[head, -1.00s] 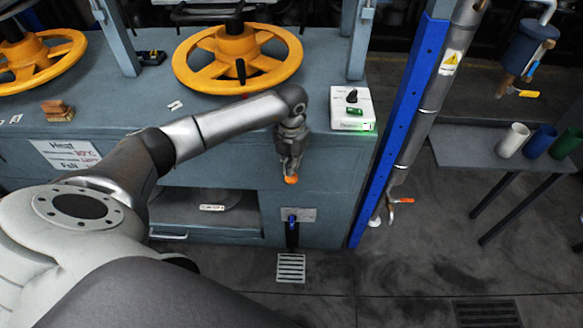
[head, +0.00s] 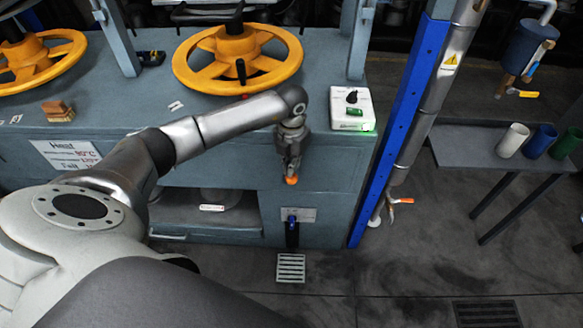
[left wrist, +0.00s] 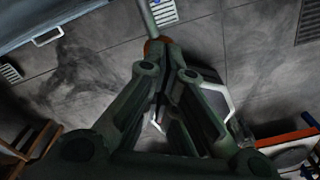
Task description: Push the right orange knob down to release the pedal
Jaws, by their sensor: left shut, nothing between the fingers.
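The orange knob (head: 292,180) shows at the front of the grey-blue press cabinet, just below the tips of my left gripper (head: 292,171). My left gripper points down and is shut with nothing held. It looks touching or very close to the knob; I cannot tell which. In the left wrist view the orange knob (left wrist: 156,48) is partly hidden behind the shut fingers, with a grey rod running up from it. I cannot clearly make out the pedal. My right gripper is not in view.
A white control box (head: 352,110) sits on the cabinet top, right of my wrist. A yellow handwheel (head: 238,58) stands behind my forearm. A blue post (head: 402,120) rises to the right. A blue-handled valve (head: 292,232) is below the knob.

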